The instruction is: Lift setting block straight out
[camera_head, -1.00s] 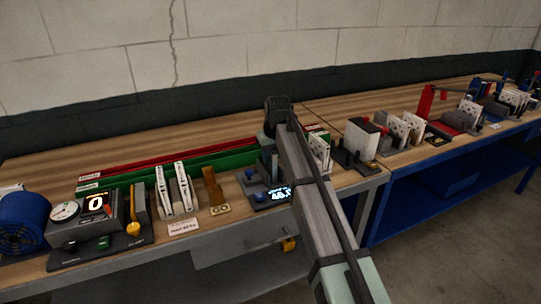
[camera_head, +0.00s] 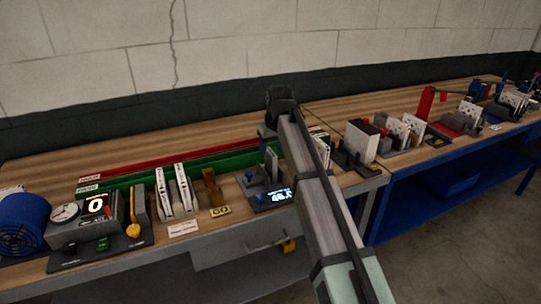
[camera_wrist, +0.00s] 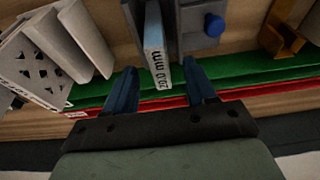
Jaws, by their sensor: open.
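A narrow pale block marked "20.0 mm" (camera_wrist: 155,48) stands in a dark grey fixture in the wrist view; I take it as the setting block. It seems to show as a pale strip (camera_head: 271,164) in the head view, beside my arm. My gripper (camera_wrist: 160,68) is open, with one blue finger on each side of the block's labelled end and visible gaps between. Whether the fingers overlap the block in height is unclear. In the head view my gripper (camera_head: 267,130) is above and behind the fixture (camera_head: 262,190), which has blue knobs and a lit display.
A green rail (camera_wrist: 255,74) and a red rail (camera_wrist: 270,90) run behind the fixture. White perforated filters (camera_wrist: 45,60) stand close on the wrist view's left. A brown stand (camera_head: 211,187) and upright white pieces (camera_head: 172,190) are left of the fixture. The rear bench top is clear.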

